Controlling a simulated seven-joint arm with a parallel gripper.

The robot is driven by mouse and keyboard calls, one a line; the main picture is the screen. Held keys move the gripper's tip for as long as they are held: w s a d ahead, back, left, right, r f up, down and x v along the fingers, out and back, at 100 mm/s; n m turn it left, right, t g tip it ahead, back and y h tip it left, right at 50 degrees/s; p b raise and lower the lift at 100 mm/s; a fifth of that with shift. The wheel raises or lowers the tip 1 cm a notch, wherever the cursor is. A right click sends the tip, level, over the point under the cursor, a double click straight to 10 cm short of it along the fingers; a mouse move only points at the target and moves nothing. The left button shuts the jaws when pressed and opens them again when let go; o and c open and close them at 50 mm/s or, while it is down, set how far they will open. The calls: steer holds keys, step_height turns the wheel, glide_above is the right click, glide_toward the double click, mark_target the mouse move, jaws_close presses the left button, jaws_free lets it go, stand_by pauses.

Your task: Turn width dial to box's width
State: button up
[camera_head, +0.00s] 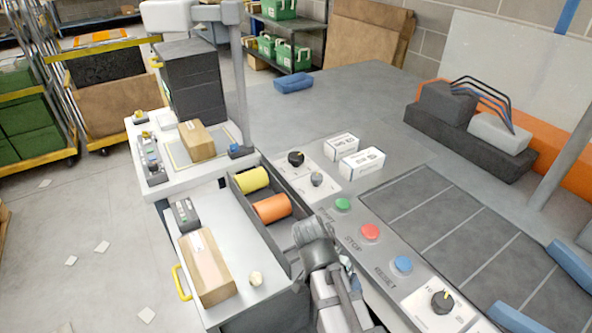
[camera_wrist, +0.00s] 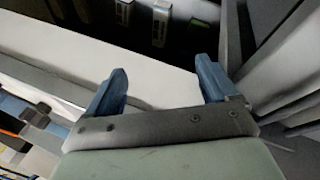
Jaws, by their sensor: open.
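A black dial (camera_head: 296,158) with a pale mark sits on a white panel (camera_head: 309,172) near the middle of the head view, with a smaller grey knob (camera_head: 317,180) beside it. Another dark dial (camera_head: 442,301) with a yellow pointer sits on a white plate at lower right. Their labels are too small to read, so I cannot tell which sets width. One brown box (camera_head: 197,142) rests on the white station at left. Another brown box (camera_head: 207,268) lies on the white cart top. My gripper (camera_wrist: 160,72) is open and empty, its blue fingers apart over a pale edge.
Green (camera_head: 343,204), red (camera_head: 370,231) and blue (camera_head: 403,263) buttons line the console beside my arm. Two white cartons (camera_head: 361,163) stand behind. A dark tray (camera_head: 283,235) holds a yellow roll (camera_head: 251,180) and an orange roll (camera_head: 272,208). The grey table beyond is mostly clear.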

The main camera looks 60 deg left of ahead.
steer(key=a+r+m+t+y, duration=0.1)
steer(key=a+r+t, duration=0.2)
steer(key=a+r, duration=0.45)
steer(key=g+y, duration=0.2)
steer(key=g, duration=0.5)
glide_toward(296, 155)
steer(key=f, duration=0.9)
steer(key=shift+s+d, duration=0.1)
steer(key=shift+s, duration=0.1)
steer(key=c, duration=1.1)
